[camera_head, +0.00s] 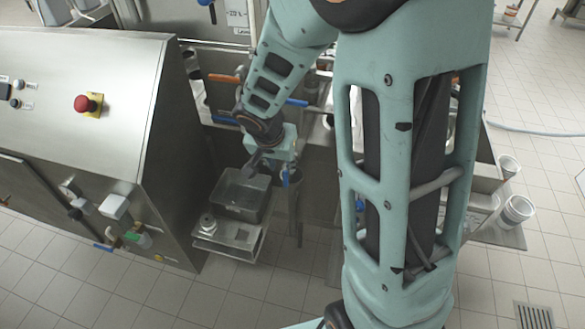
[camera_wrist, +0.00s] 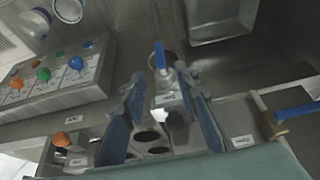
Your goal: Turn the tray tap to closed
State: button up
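In the wrist view a small tap with a blue lever (camera_wrist: 160,55) shows between and just beyond my fingertips. The lever points up in the picture, and a white label sits below it. The label is too small to read, so I cannot tell for sure that this is the tray tap. I cannot tell whether a finger touches the tap.
A brass valve with a blue handle (camera_wrist: 297,111) is at right in the wrist view. A panel with coloured knobs (camera_wrist: 50,80) is at left. A steel cabinet (camera_head: 90,100) fills the head view's left side.

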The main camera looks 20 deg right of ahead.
aim_at(285, 176)
jog(key=b+x, duration=0.1)
jog(key=x, duration=0.9)
jog(key=shift+f+b, duration=0.3)
jog(key=shift+f, duration=0.05)
grip_shut()
